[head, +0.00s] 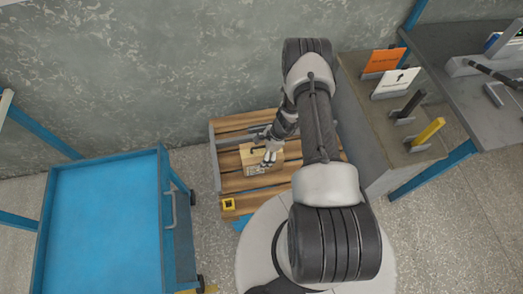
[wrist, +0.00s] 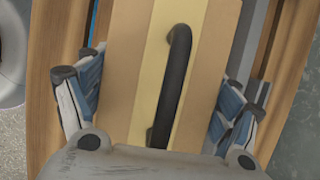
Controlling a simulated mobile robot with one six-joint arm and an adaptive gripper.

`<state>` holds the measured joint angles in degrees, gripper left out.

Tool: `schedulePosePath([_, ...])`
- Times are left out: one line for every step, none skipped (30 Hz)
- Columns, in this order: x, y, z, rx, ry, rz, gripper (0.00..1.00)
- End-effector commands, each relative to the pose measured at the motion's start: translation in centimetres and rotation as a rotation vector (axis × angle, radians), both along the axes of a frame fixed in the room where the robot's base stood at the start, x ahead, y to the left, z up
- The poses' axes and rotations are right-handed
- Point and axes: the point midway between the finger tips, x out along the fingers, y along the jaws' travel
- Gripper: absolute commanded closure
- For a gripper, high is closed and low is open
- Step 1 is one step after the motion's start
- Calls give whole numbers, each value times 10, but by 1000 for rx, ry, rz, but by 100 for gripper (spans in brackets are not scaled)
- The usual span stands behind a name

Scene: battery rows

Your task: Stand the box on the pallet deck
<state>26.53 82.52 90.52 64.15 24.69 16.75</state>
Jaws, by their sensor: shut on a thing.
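The box (head: 251,159) is light brown cardboard and shows over the slats of the wooden pallet deck (head: 235,184) in the head view. In the wrist view the box (wrist: 212,50) fills the middle, with a pale strip and a black bar handle (wrist: 180,60) along its top. My gripper (head: 269,158) is shut on the box, one finger on each side of it; the gripper (wrist: 158,105) also shows in the wrist view. The box looks upright. I cannot tell whether its underside touches the slats.
A blue cart (head: 105,225) stands left of the pallet. A grey-sided bench (head: 375,150) with orange and white cards and black and yellow handles stands to the right. A grey wall (head: 180,60) is behind.

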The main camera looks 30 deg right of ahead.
Motion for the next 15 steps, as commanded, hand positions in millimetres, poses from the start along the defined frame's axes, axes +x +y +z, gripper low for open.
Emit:
schedulePosePath([2,0,-1,0,-3,0,84])
schedulePosePath([2,0,-1,0,-3,0,84])
schedulePosePath([2,-1,-1,0,-3,0,84])
schedulePosePath([2,-1,0,0,-4,1,84])
schedulePosePath([2,-1,0,0,-4,1,84])
schedulePosePath([2,0,0,0,-4,1,84])
schedulePosePath([2,0,0,0,-4,1,84])
schedulePosePath([2,-1,0,0,-4,1,84])
schedulePosePath([2,0,-1,0,-4,1,84])
schedulePosePath([2,0,-2,0,-4,1,84])
schedulePosePath([2,0,-3,0,-4,1,84])
schedulePosePath([2,0,-4,0,-4,1,84])
schedulePosePath([1,0,-4,0,-1,1,16])
schedulePosePath([1,0,-4,0,-1,1,14])
schedulePosePath([1,0,-4,0,-1,1,11])
